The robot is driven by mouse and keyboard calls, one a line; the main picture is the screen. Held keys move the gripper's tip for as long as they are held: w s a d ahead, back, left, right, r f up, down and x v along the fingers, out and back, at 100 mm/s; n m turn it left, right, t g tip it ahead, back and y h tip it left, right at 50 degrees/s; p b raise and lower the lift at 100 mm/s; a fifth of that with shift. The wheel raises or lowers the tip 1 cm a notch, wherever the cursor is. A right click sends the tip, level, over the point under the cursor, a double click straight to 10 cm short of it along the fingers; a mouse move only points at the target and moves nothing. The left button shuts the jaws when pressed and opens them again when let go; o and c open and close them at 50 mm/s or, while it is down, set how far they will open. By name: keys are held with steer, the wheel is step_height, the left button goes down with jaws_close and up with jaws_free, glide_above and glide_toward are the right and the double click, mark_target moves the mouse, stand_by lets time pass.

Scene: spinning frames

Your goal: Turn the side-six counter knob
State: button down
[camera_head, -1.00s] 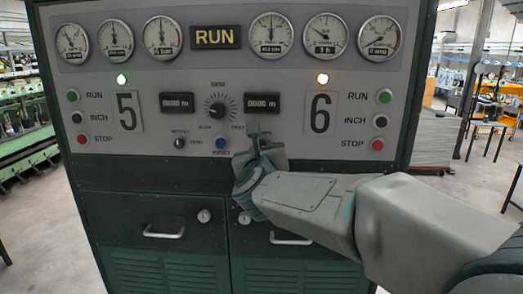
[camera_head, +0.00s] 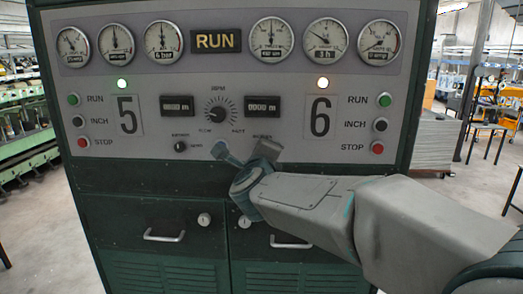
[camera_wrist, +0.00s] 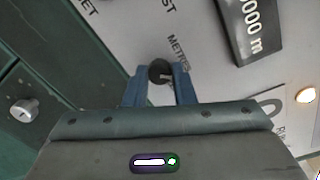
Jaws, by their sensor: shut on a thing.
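The side-six counter knob (camera_wrist: 160,71) is a small dark round knob with a pale pointer mark, next to a label reading METRES. In the wrist view it sits between the two blue fingers of my gripper (camera_wrist: 158,84), which is shut on it. That counter also shows in the wrist view (camera_wrist: 247,30), with zeros and an "m" readable. The matching side-five knob (camera_head: 180,146) is uncovered under the left-hand counter (camera_head: 177,107).
A larger speed dial (camera_head: 219,111) lies between the counters. Run, inch and stop buttons (camera_head: 377,147) stand beside the big 6 (camera_head: 320,117); a similar set is beside the 5. Below are green cabinet doors with handles (camera_head: 164,236). Machines and tables stand behind.

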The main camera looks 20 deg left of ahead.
steer(key=shift+a+n+p, duration=0.1)
steer(key=shift+n+p, duration=1.05)
steer(key=shift+n, duration=2.25)
steer(key=c, duration=1.2)
jaws_free()
steer(key=shift+h, duration=0.3)
steer(key=shift+s, duration=0.1)
steer(key=b+v, duration=0.3)
steer(key=v, duration=1)
steer(key=shift+s, duration=0.35)
